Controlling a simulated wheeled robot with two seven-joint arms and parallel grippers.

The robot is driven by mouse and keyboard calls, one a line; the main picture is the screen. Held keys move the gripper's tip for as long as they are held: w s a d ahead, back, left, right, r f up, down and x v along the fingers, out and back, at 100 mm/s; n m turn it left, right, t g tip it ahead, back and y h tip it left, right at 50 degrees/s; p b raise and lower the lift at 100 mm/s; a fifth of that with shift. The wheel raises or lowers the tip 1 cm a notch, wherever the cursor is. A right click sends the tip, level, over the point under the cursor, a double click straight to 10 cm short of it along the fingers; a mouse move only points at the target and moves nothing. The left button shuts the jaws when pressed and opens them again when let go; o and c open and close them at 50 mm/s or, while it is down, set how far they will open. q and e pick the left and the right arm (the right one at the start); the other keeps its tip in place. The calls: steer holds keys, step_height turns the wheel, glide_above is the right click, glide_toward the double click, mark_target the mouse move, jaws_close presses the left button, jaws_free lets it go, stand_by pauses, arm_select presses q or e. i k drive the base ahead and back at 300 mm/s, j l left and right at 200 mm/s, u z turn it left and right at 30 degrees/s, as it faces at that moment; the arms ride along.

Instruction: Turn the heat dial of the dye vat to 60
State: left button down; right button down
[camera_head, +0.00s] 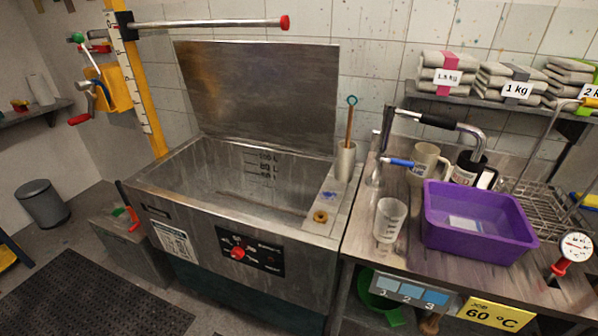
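The dye vat (185,240) is a large steel tub with its lid (262,95) standing open at the back. Its heat dial (238,253) is a red knob on a black panel (268,260) on the vat's front face. Small pale marks surround the dial, but they are too small to read, and I cannot tell where the knob points. A yellow job card (495,313) at the lower right reads "JOB 60 °C". Neither of my grippers shows in the view.
A bench on the right holds a purple tub (478,238), a white cup (389,220), mugs (428,163) and a red-handled gauge (575,248). A red-tipped bar (215,23) extends above the vat. A grey bin (43,203) and dark mat (85,295) lie left; floor before the vat looks clear.

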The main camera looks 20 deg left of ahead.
mark_target(237, 253)
steer(key=u, duration=1.1)
